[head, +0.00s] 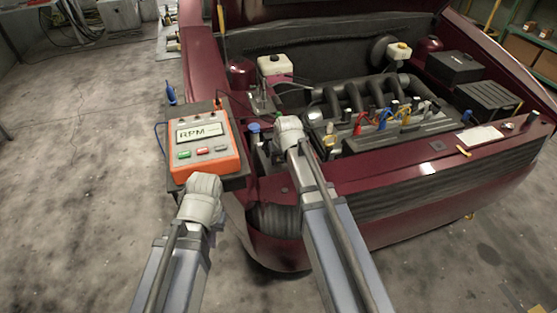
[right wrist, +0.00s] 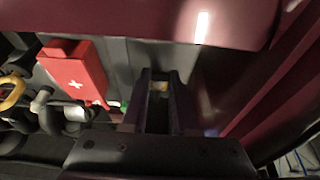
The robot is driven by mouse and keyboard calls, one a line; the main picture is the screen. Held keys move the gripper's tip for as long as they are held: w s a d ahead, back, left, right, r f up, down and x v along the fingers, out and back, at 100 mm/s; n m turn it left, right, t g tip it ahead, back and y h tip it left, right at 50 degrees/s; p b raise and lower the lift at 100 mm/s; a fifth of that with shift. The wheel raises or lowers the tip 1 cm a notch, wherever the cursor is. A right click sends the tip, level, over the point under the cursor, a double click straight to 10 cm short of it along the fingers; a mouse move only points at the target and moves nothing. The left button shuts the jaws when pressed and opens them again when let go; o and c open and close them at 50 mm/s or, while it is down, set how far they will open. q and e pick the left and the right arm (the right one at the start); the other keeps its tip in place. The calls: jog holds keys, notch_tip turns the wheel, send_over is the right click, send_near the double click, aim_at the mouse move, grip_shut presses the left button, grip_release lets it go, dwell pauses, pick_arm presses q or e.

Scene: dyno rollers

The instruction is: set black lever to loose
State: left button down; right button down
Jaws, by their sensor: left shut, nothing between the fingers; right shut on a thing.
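My right gripper (head: 288,124) reaches over the front edge of the engine bay, left of the engine. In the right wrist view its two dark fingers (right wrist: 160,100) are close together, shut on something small. A small yellowish patch shows between them, but I cannot tell whether the held thing is the black lever. I cannot make out the lever or its markings for sure in either view. My left gripper (head: 205,186) is shut and empty at the lower edge of the orange RPM meter (head: 207,146); its fingertips are mostly hidden by the wrist.
A red block with a white cross (right wrist: 75,75) is left of the fingers in the right wrist view. A blue cap (head: 254,127) stands beside my right gripper. The engine (head: 355,95) and coloured connectors lie to the right. The floor at left is clear.

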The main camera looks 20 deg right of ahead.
jog(key=shift+w+r+g+p, duration=0.35)
jog(key=shift+w+g+p, duration=0.25)
jog(key=shift+g+p, duration=0.45)
jog(key=shift+w+g, duration=0.45)
jog(key=shift+g, duration=0.8)
jog(key=shift+w+g, duration=0.25)
jog(key=shift+g, duration=0.85)
jog(key=shift+w+g+b, duration=0.1)
jog(key=shift+g+b, duration=0.6)
jog(key=shift+g, duration=0.2)
jog(key=c, duration=0.8)
grip_release()
